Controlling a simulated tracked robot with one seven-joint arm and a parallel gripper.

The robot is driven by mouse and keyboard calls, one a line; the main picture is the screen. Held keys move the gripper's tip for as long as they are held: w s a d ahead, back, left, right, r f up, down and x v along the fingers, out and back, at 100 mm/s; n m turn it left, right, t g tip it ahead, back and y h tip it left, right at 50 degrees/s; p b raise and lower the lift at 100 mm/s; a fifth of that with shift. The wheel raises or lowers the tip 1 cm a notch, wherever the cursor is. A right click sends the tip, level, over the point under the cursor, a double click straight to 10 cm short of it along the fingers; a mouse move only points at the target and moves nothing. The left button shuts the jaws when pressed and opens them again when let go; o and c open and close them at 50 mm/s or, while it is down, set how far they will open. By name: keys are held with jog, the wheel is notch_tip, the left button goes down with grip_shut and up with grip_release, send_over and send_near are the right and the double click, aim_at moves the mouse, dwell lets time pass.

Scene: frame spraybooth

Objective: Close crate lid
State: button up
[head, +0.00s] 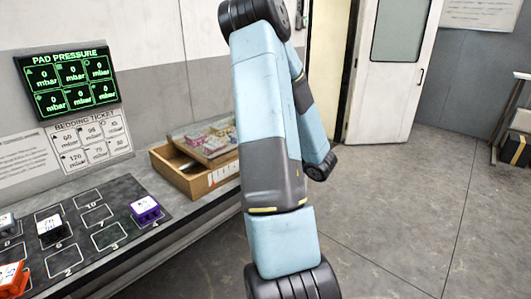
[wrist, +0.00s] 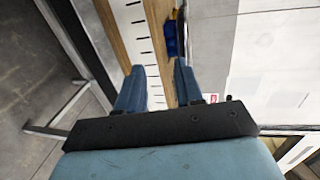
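The wooden crate (head: 180,174) stands on the bench at the back, left of my arm in the head view. Its near part looks open at the top. A tilted panel or tray (head: 214,141) with colourful packets or printing shows at its back; I cannot tell whether this is the lid. In the wrist view, my gripper (wrist: 159,70) is open, its two blue fingers apart with nothing clearly held. A wooden edge (wrist: 106,22) and a white strip with dark marks (wrist: 136,32) pass beyond the fingers. Contact cannot be told. My gripper is hidden in the head view.
A dark numbered board (head: 95,222) lies on the bench with a purple block (head: 145,209), a black-and-white block (head: 50,227) and an orange block (head: 12,279). A green pressure display (head: 68,78) hangs above. Open floor (head: 410,220) lies to the right. A blue item (wrist: 172,36) shows beyond the fingers.

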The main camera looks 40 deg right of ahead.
jog(key=v, duration=1)
jog(key=shift+s, duration=0.3)
jog(key=shift+r, duration=0.15)
